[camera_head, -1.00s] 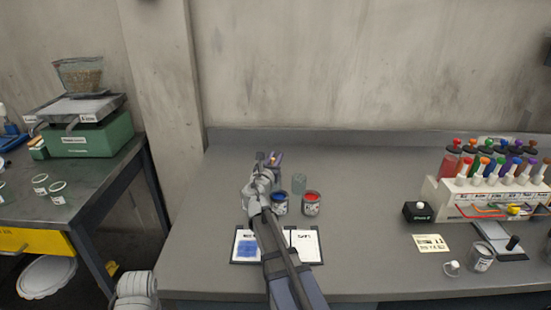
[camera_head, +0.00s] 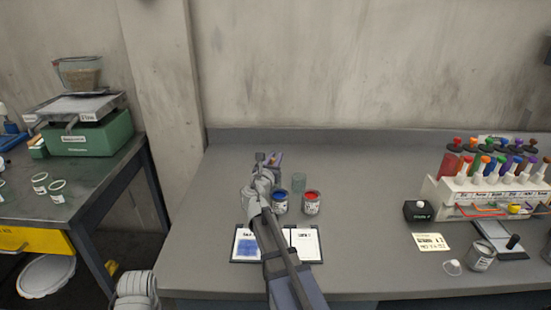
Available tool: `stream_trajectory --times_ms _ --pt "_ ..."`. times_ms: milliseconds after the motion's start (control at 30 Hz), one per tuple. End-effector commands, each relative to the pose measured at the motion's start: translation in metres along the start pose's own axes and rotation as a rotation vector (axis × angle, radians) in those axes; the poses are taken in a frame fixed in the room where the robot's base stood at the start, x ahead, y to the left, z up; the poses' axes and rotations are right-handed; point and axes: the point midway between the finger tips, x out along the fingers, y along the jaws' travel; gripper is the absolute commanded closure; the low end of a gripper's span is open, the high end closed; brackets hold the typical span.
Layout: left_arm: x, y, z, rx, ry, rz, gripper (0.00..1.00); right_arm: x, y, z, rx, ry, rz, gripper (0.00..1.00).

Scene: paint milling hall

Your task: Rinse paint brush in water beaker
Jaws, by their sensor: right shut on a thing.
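My right gripper (camera_head: 268,160) is at the far end of my arm, above the back left part of the bench. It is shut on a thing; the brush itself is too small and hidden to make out. A greenish clear beaker (camera_head: 299,182) stands upright just right of the gripper, behind the paint cans. A blue paint can (camera_head: 281,205) and a red paint can (camera_head: 312,204) stand in front of it. My left gripper is not in view; only a grey part of my body shows at the lower left.
A clipboard (camera_head: 307,244) with a blue swatch (camera_head: 249,246) lies in front of the cans, partly under my arm. A purple-topped item (camera_head: 277,158) is beside the gripper. A rack of coloured bottles (camera_head: 487,188) stands at right. The bench middle (camera_head: 365,190) is clear.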

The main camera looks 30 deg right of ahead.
Motion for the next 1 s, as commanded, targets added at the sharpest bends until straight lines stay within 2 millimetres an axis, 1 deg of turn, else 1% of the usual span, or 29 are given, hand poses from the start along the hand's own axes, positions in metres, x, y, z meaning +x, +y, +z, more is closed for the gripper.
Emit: stream_trajectory --times_ms 500,1000 --pt "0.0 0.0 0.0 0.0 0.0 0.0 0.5 0.0098 0.0027 0.0 0.0 0.0 0.0 1.0" --pt "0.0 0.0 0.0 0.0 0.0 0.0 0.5 0.0066 0.0017 0.0 0.0 0.0 0.0 1.0"
